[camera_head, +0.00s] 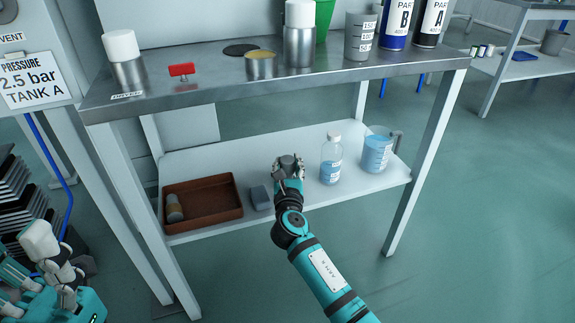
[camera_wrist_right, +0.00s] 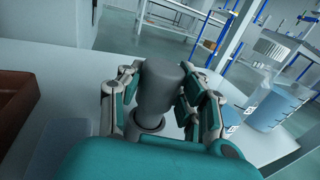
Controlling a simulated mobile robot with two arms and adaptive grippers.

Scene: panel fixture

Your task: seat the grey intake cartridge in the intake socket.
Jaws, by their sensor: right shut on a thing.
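The grey cartridge (camera_head: 288,163) is in my right gripper (camera_head: 289,172), low over the lower shelf in the head view. In the right wrist view the cartridge (camera_wrist_right: 160,88) stands between the two fingers of my right gripper (camera_wrist_right: 166,92), which are shut on it from both sides. I cannot tell whether the cartridge touches the shelf. My left gripper (camera_head: 55,258) is at the lower left of the head view, away from the table; its fingertips are unclear. I cannot make out an intake socket in either view.
The lower shelf (camera_head: 245,155) holds a brown tray (camera_head: 222,190) with a small cylinder, a grey block (camera_head: 260,198), a bottle (camera_head: 331,160) and a beaker (camera_head: 376,153) of blue liquid. The upper shelf (camera_head: 205,88) above carries several containers. A tank panel (camera_head: 35,80) stands at left.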

